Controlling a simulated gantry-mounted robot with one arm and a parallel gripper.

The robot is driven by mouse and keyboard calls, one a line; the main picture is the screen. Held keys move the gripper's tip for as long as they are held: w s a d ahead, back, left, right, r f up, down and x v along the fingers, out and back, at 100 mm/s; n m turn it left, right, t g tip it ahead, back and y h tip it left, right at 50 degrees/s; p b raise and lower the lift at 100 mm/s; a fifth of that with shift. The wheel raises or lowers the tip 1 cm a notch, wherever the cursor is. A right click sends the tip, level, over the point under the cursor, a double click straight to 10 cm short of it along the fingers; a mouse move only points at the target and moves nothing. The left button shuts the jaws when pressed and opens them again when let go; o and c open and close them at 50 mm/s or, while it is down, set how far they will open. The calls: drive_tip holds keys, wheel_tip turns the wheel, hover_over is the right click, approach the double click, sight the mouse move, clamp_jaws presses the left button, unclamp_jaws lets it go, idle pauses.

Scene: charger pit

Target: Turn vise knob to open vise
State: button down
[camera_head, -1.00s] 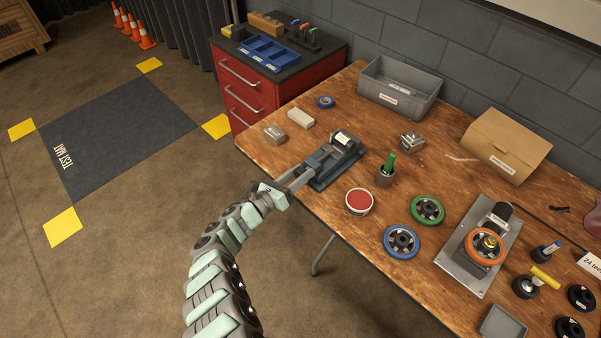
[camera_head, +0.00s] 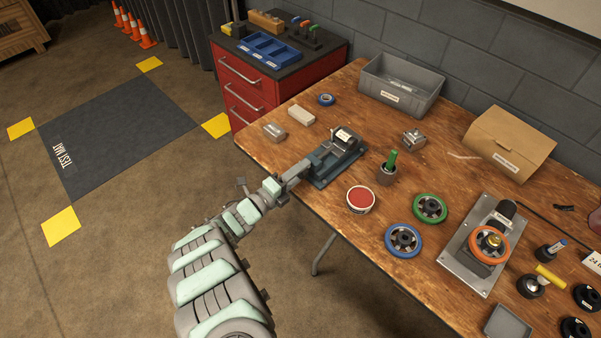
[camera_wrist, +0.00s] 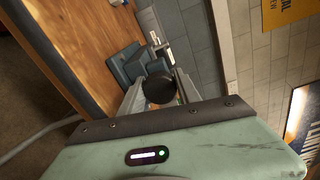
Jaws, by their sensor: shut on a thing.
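The vise (camera_head: 322,172) is a blue-grey tool lying at the front edge of the wooden bench, with a dark object (camera_head: 344,136) at its far end. My gripper (camera_head: 298,170) reaches in from the lower left to the vise's near end. In the wrist view, the round black vise knob (camera_wrist: 160,88) sits between the fingers of my gripper (camera_wrist: 160,80), which is shut on it. The vise body (camera_wrist: 124,66) shows behind the knob, tilted in this view. The head view does not show the knob; my gripper covers that spot.
On the bench (camera_head: 290,148), a red-topped round tin (camera_head: 360,200) and a cup with a green item (camera_head: 387,172) stand right of the vise. A grey bin (camera_head: 400,84) stands behind. A red drawer cabinet (camera_head: 250,90) is at the left. Floor before the bench is open.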

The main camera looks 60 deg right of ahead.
drive_tip(key=n+b, duration=0.2)
drive_tip(key=n, duration=0.2)
drive_tip(key=shift+f+b, duration=0.15)
drive_tip(key=shift+b, duration=0.15)
drive_tip(key=shift+n+b, duration=0.4)
drive_tip(key=shift+n, duration=1.3)
drive_tip(key=c, duration=0.9)
unclamp_jaws()
drive_tip(key=shift+o, duration=0.2)
drive_tip(key=p+v, duration=0.2)
drive_tip(key=v, duration=0.8)
drive_tip(key=shift+a, duration=0.4)
drive_tip(key=shift+w, duration=0.15)
